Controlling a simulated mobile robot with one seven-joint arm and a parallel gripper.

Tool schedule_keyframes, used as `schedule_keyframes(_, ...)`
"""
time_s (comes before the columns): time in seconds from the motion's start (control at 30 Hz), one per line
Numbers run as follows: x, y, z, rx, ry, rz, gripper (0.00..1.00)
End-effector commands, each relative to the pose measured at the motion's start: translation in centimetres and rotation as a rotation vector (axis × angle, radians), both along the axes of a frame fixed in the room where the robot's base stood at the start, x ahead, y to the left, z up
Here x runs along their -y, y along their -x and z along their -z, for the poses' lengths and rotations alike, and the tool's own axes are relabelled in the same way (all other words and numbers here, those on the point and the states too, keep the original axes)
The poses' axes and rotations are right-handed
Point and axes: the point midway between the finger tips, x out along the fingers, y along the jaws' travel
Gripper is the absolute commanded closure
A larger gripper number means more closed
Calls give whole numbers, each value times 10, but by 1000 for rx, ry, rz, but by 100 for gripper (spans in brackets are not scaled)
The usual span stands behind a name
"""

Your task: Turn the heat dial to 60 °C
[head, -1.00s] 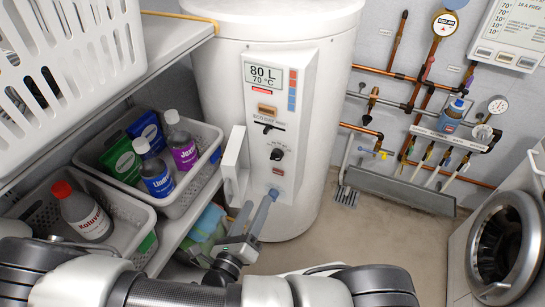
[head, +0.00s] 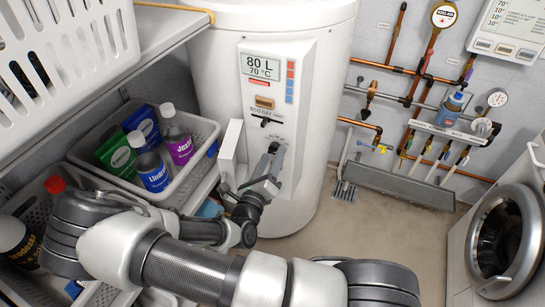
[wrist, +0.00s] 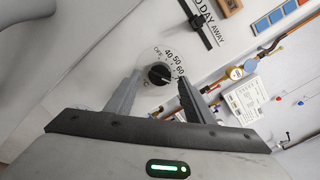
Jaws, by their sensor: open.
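The heat dial (wrist: 159,74) is a round black knob on a white plate, with OFF, 40, 50 and 60 printed around it. A small pale mark shows on its face, but I cannot read its setting surely. My gripper (wrist: 160,78) is open, with one finger to each side of the dial in the wrist view. I cannot tell whether either finger touches it. In the head view my gripper (head: 272,160) is in front of the lower control panel (head: 300,70) and hides the dial. The panel's display (head: 262,65) reads 80 L, 70 °C.
A black slider (wrist: 199,29) sits above the dial. A white box-like part (head: 231,150) juts out left of my gripper. A shelf bin with bottles (head: 205,130) stands farther left.

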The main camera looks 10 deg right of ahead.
Motion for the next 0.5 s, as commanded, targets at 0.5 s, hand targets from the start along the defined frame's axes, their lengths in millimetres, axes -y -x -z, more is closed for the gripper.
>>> schedule_keyframes(0.5,6,-10,0,0,0,0,64)
